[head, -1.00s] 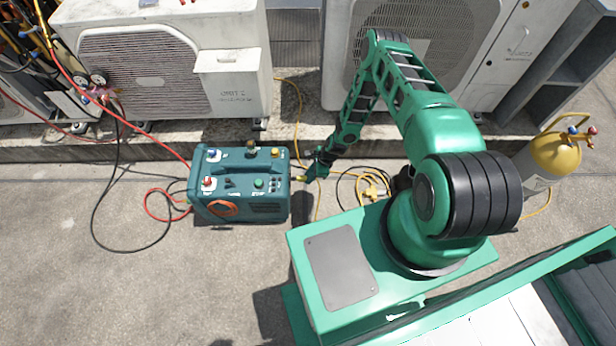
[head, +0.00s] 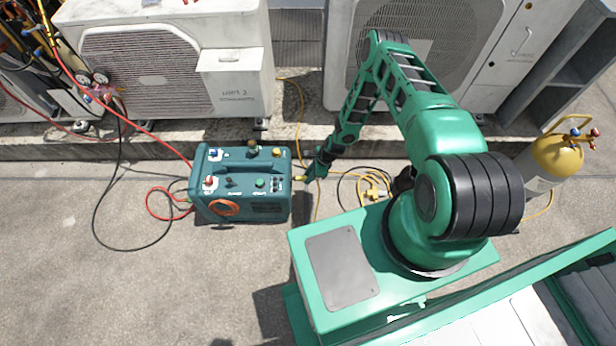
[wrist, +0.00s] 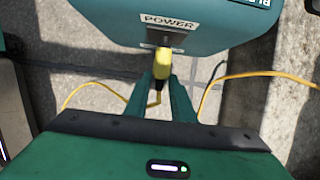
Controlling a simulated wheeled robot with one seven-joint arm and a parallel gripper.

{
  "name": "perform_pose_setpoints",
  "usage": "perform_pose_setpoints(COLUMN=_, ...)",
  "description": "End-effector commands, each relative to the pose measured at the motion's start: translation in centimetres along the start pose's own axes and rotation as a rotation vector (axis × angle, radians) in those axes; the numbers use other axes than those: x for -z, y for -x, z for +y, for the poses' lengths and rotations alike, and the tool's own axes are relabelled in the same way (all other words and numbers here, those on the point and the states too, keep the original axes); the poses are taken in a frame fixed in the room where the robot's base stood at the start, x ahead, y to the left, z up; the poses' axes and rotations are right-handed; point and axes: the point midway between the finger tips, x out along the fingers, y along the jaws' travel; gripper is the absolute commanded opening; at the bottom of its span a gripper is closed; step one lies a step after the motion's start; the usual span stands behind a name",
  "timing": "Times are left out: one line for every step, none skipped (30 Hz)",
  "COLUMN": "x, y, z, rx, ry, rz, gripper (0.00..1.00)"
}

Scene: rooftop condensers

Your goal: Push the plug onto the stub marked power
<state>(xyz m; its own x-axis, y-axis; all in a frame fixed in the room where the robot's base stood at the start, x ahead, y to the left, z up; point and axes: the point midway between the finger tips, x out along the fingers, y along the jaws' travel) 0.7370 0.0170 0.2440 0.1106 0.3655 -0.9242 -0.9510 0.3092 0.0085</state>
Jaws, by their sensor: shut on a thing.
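The green recovery machine (head: 240,207) stands on the concrete, and its end faces my gripper. In the wrist view its end wall (wrist: 235,28) carries a white label reading POWER (wrist: 170,22). A short dark stub (wrist: 165,41) shows just below that label. My gripper (wrist: 163,88) is shut on the yellow plug (wrist: 161,64), which lines up with the stub and meets it in the picture. I cannot tell how far the plug is over it. In the head view the plug (head: 299,178) is a small yellow spot between the machine and my gripper (head: 307,176).
A yellow cord (wrist: 250,74) runs along the ground to both sides. Red and black hoses (head: 98,205) lie left of the machine. White condensers (head: 165,75) stand behind on a ledge. A yellow cylinder (head: 556,155) stands at right. Front-left concrete is clear.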

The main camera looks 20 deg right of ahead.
Motion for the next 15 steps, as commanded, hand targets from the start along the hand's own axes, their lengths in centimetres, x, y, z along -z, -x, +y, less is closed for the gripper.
perform_pose_setpoints(x=-0.08, y=-0.03, z=0.00, rx=0.000, ry=0.000, rz=0.000, gripper=0.00)
perform_pose_setpoints(x=-0.11, y=-0.04, z=0.01, rx=0.000, ry=0.000, rz=0.000, gripper=0.00)
perform_pose_setpoints(x=-0.16, y=-0.06, z=0.01, rx=0.000, ry=0.000, rz=-0.001, gripper=0.00)
perform_pose_setpoints(x=-0.20, y=-0.07, z=0.01, rx=0.000, ry=0.000, rz=-0.001, gripper=0.00)
perform_pose_setpoints(x=-0.21, y=-0.07, z=0.01, rx=0.000, ry=0.000, rz=-0.001, gripper=0.00)
perform_pose_setpoints(x=-0.22, y=-0.07, z=0.01, rx=0.000, ry=0.000, rz=-0.001, gripper=0.00)
perform_pose_setpoints(x=-0.24, y=-0.07, z=0.01, rx=0.000, ry=0.000, rz=-0.002, gripper=0.00)
perform_pose_setpoints(x=-0.25, y=-0.08, z=0.01, rx=0.000, ry=0.000, rz=-0.002, gripper=0.00)
perform_pose_setpoints(x=-0.27, y=-0.08, z=0.01, rx=0.000, ry=0.000, rz=-0.002, gripper=0.25)
perform_pose_setpoints(x=-0.27, y=-0.08, z=0.01, rx=0.000, ry=0.000, rz=-0.002, gripper=0.32)
perform_pose_setpoints(x=-0.28, y=-0.08, z=0.01, rx=0.000, ry=0.000, rz=-0.002, gripper=0.39)
perform_pose_setpoints(x=-0.26, y=-0.08, z=0.01, rx=0.000, ry=0.000, rz=-0.002, gripper=0.44)
perform_pose_setpoints(x=-0.25, y=-0.08, z=0.01, rx=0.000, ry=0.000, rz=-0.002, gripper=0.44)
perform_pose_setpoints(x=-0.24, y=-0.08, z=0.01, rx=0.000, ry=0.000, rz=-0.002, gripper=0.44)
perform_pose_setpoints(x=-0.23, y=-0.07, z=0.01, rx=0.000, ry=0.000, rz=-0.001, gripper=0.44)
